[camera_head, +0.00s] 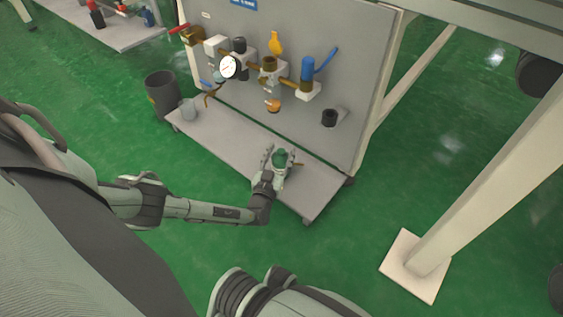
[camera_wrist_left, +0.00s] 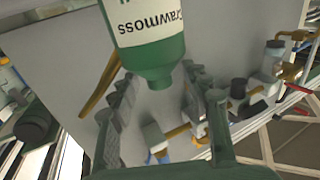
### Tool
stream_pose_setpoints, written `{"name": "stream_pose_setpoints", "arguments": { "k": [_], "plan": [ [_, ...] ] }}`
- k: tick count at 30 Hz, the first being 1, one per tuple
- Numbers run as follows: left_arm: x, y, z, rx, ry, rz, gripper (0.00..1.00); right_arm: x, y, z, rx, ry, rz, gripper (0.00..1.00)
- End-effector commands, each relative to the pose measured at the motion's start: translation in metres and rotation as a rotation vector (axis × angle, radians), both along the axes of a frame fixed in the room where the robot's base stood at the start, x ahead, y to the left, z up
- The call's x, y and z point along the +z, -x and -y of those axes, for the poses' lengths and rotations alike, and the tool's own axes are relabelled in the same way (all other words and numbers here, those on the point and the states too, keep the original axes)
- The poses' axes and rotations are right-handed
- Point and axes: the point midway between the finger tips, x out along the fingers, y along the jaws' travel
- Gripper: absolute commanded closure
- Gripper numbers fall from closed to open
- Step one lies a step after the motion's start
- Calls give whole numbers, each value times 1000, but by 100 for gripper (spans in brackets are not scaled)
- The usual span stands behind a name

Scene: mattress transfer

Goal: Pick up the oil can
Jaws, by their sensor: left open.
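The oil can is most likely the green and white bottle (camera_wrist_left: 150,45) lettered "Crawmoss", which hangs inverted from the top edge in the left wrist view. In the head view its green part (camera_head: 282,156) shows at the right end of the low grey shelf, partly hidden by my gripper. My left gripper (camera_head: 276,165) is open, with its fingers about the can. In the left wrist view the fingers (camera_wrist_left: 160,105) stand apart, one to each side below the bottle; I cannot tell whether they touch it. My right gripper does not show.
The grey shelf (camera_head: 235,145) runs along an upright panel (camera_head: 345,60) with valves, pipes and a gauge (camera_head: 230,67). A grey cup (camera_head: 188,109) and a dark bin (camera_head: 162,92) are at its left end. A pale post (camera_head: 490,180) stands at right. Green floor is clear in front.

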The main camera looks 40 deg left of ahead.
Motion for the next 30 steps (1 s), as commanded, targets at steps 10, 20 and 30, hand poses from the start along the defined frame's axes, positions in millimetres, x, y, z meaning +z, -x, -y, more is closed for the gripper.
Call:
{"name": "stream_pose_setpoints", "arguments": {
  "k": [10, 20, 30],
  "plan": [
    [0, -5, -2, 1, 1, -1, 57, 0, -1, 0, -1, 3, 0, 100],
    [0, -5, -2, 1, 0, -1, 98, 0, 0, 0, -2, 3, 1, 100],
    [0, -5, -2, 1, 0, -1, 100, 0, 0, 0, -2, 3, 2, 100]
  ]
}}
